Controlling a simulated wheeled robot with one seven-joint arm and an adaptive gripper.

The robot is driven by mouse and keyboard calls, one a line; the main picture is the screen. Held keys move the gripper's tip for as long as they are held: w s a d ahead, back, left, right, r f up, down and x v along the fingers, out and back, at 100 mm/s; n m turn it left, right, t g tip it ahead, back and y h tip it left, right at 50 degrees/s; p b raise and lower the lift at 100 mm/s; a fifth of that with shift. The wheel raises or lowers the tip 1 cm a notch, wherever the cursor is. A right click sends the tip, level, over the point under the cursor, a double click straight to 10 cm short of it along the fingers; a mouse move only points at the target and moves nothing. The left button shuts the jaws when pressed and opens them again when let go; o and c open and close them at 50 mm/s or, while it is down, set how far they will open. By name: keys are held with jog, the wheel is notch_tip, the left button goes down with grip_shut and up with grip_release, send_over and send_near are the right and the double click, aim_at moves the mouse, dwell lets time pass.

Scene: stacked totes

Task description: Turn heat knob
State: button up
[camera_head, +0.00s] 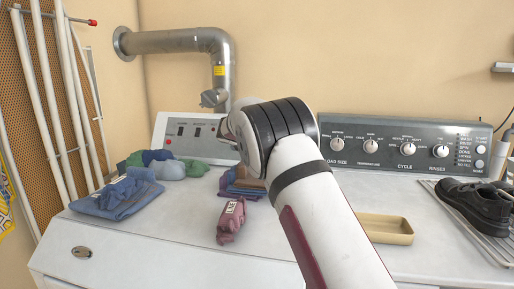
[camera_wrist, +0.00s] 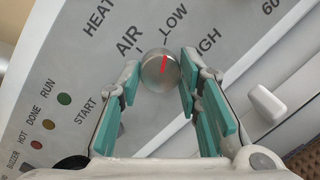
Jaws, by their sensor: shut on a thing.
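The heat knob (camera_wrist: 160,71) is a round silver knob with a red line, on a light panel in the wrist view. The words HEAT, AIR, LOW and HIGH, the last partly covered, are printed by it. Its red line points up and slightly right, roughly toward LOW. My gripper (camera_wrist: 160,64) has its teal fingers on either side of the knob, shut on it. In the head view my arm hides the knob and most of the gripper, in front of the white control panel (camera_head: 174,128).
Green, amber and red lights (camera_wrist: 64,99) and a START label sit left of the knob; a white switch (camera_wrist: 267,104) is at right. Folded blue cloth (camera_head: 120,195), a small red bundle (camera_head: 231,222), a tan tray (camera_head: 388,229) and dark shoes (camera_head: 478,203) lie on the machine tops.

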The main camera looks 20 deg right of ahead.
dwell(0.3)
jog(key=o, duration=1.1)
jog(key=shift+o, duration=0.2)
jog(key=shift+s, duration=0.1)
jog(key=v, duration=1.2)
jog(key=shift+d, duration=0.1)
